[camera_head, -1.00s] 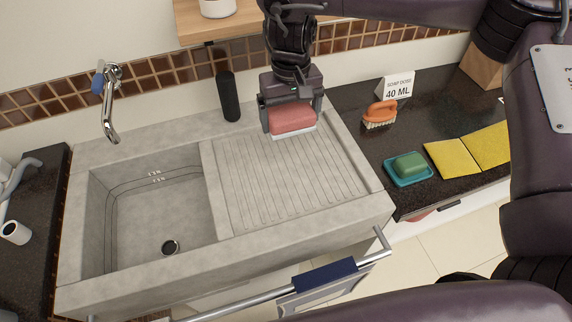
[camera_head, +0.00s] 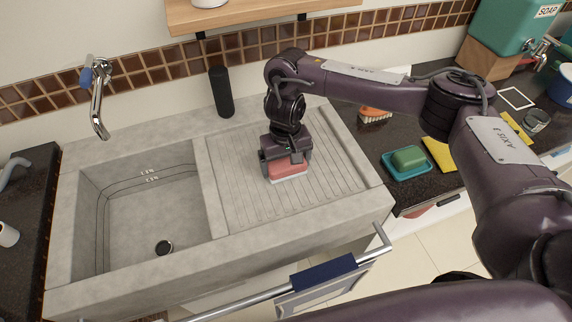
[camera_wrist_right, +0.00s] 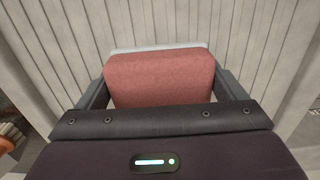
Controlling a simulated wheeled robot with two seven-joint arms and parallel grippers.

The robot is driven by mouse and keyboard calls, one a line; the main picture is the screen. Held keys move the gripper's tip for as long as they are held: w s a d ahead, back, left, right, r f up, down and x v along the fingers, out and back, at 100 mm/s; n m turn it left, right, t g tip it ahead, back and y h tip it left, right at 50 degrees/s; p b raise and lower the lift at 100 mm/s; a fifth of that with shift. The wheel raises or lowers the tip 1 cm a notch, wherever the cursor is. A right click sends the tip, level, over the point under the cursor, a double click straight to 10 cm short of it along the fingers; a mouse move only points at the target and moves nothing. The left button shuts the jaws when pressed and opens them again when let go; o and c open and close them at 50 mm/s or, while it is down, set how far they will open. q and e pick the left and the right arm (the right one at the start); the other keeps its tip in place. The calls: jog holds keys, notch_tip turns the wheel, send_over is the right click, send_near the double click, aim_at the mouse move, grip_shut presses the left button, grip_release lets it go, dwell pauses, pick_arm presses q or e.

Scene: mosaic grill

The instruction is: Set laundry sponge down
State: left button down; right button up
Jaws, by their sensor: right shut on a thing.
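The laundry sponge (camera_head: 288,171) is a pinkish-red block with a pale layer on its underside. My right gripper (camera_head: 287,164) is shut on it, over the ribbed drainboard (camera_head: 240,191) right of the sink basin. In the right wrist view the sponge (camera_wrist_right: 160,78) sits between the two fingers of the right gripper (camera_wrist_right: 162,92), with the drainboard grooves behind it. The sponge is at or just above the ribs; I cannot tell whether it touches them. My left gripper is not in view.
The sink basin (camera_head: 140,215) with a drain is on the left, below a tap (camera_head: 98,105). A dark cylinder (camera_head: 221,93) stands behind the sink. On the right counter are a green soap in a teal dish (camera_head: 410,175), an orange brush (camera_head: 374,114) and yellow cloths (camera_head: 440,152).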

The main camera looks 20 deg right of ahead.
aim_at(286, 161)
jog(key=shift+f, duration=0.25)
jog(key=o, duration=0.6)
notch_tip(286, 161, up, 12)
jog(key=shift+r+p, duration=0.15)
jog(key=shift+p, duration=0.85)
